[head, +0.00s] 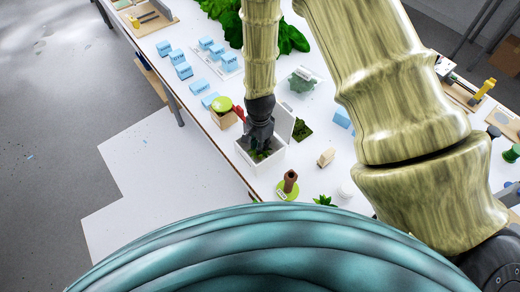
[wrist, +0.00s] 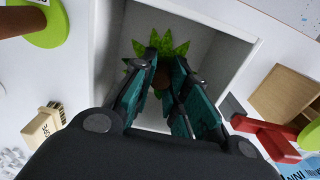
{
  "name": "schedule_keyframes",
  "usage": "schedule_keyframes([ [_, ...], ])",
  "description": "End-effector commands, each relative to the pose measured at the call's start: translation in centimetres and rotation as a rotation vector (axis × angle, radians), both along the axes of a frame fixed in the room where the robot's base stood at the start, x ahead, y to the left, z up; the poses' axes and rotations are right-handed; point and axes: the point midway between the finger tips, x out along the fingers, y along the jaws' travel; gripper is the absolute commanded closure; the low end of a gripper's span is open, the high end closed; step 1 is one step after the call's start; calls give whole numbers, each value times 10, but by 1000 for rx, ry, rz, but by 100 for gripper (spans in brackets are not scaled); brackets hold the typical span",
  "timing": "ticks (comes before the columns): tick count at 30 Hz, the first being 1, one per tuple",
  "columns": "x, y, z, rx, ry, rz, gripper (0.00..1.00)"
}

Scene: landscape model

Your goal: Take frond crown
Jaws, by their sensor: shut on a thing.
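The frond crown is a green, spiky leafy ring with a brown middle; it shows between my fingers in the wrist view (wrist: 161,42). It is inside a white open box (head: 275,165), whose walls also surround it in the wrist view (wrist: 108,50). My gripper (head: 260,146) reaches down into the box from above. Its teal fingers (wrist: 164,82) are closed on the crown's brown middle. The crown's underside is hidden, so I cannot tell whether it touches the box floor.
A brown trunk piece on a green base (head: 289,186) stands in front of the box. A green-topped wooden box with a red part (head: 223,104) is at the left. Dark green moss (head: 301,130) lies at the right. Blue blocks (head: 183,71) stand farther back.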

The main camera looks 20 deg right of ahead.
Motion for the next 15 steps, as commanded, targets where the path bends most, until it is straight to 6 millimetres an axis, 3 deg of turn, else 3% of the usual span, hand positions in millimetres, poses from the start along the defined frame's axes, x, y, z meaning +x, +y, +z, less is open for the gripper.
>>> schedule_keyframes([
  [15, 0, 0, 9, 0, 0, 0, 100],
])
